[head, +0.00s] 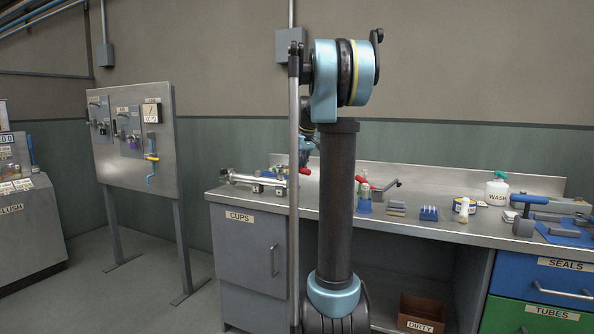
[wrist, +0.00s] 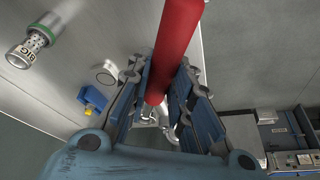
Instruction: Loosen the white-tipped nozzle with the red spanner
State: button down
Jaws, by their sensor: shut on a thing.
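My gripper (wrist: 165,85) is shut on the red handle (wrist: 174,50) of what looks like the red spanner in the wrist view. The handle runs from the top edge down between the blue fingers. Grey metal shows near its lower end (wrist: 171,132), partly hidden by the fingers. In the head view my gripper (head: 307,150) is small and largely hidden behind my arm, over the left part of the bench. A bit of red (head: 304,171) shows just below it. I cannot make out the white-tipped nozzle for certain, nor whether the spanner touches it.
A metal cylinder with a green band, labelled BIG (wrist: 32,48), and a white round piece (wrist: 105,74) lie left of my gripper. The steel bench (head: 430,218) holds a red-handled tool (head: 362,180), a WASH bottle (head: 497,190) and blue fixtures. A valve panel (head: 133,140) stands left.

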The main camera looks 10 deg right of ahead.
jog(key=shift+f, duration=1)
dwell(0.4)
jog(key=c, duration=2.1)
grip_release()
jog(key=shift+c, duration=0.2)
grip_shut()
jog(key=shift+w+d+n+y, duration=0.15)
jog(key=shift+w+d+n, duration=0.2)
jog(key=shift+d+n, duration=0.25)
jog(key=shift+w+d+n+y, duration=0.15)
jog(key=shift+w+d+n, duration=0.2)
jog(key=shift+d+n, duration=0.25)
jog(key=shift+w+d+n+g+y, duration=0.3)
jog(key=shift+w+d+n+g, duration=0.1)
jog(key=shift+w+d+n, duration=0.4)
jog(key=shift+w+d+n+g+y, duration=0.35)
jog(key=shift+w+d+n, duration=0.65)
jog(key=shift+n, duration=0.4)
